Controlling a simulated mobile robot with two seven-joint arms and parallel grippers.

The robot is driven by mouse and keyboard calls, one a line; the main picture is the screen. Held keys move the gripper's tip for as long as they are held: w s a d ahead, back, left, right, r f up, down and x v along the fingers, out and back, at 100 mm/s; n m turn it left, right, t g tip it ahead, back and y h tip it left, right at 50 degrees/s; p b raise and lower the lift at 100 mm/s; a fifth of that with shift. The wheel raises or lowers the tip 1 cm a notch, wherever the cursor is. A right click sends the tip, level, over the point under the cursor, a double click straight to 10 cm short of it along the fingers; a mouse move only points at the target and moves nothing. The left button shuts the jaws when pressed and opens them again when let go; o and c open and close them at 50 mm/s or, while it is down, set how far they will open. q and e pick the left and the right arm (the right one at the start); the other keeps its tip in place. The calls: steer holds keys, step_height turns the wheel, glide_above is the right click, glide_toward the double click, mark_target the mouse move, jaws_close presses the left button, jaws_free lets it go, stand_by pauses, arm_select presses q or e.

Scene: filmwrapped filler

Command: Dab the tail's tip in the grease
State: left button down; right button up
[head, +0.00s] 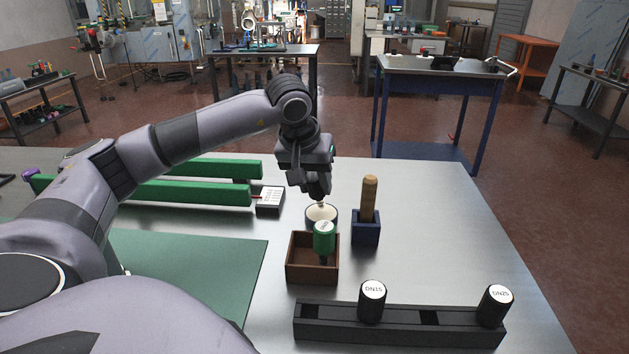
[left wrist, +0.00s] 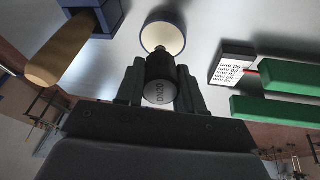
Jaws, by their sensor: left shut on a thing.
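My left gripper (head: 318,192) is shut on a black cylindrical piece with a pale, marked end cap (left wrist: 160,92). In the left wrist view the piece sits between the two fingers, its cap facing the camera. The round cup (head: 321,221), dark blue outside and cream inside, stands on the table straight below the gripper. It also shows in the left wrist view (left wrist: 163,23), just beyond the held piece. My right gripper is not in view.
A brown box (head: 296,272) with a green-topped piece (head: 324,237) stands in front of the cup. A blue block (head: 366,229) with a wooden handle (head: 369,198) is to its right. A black rack (head: 400,335) holds DN15 and DN25 pieces. Green bars (head: 190,192) lie left.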

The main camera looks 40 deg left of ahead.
arm_select(q)
steer(key=shift+f+b, duration=0.45)
steer(key=shift+f, duration=0.15)
stand_by(0.7)
stand_by(1.1)
step_height(320, 180, up, 7)
steer(key=p, duration=0.6)
steer(key=shift+s, duration=0.15)
stand_by(0.9)
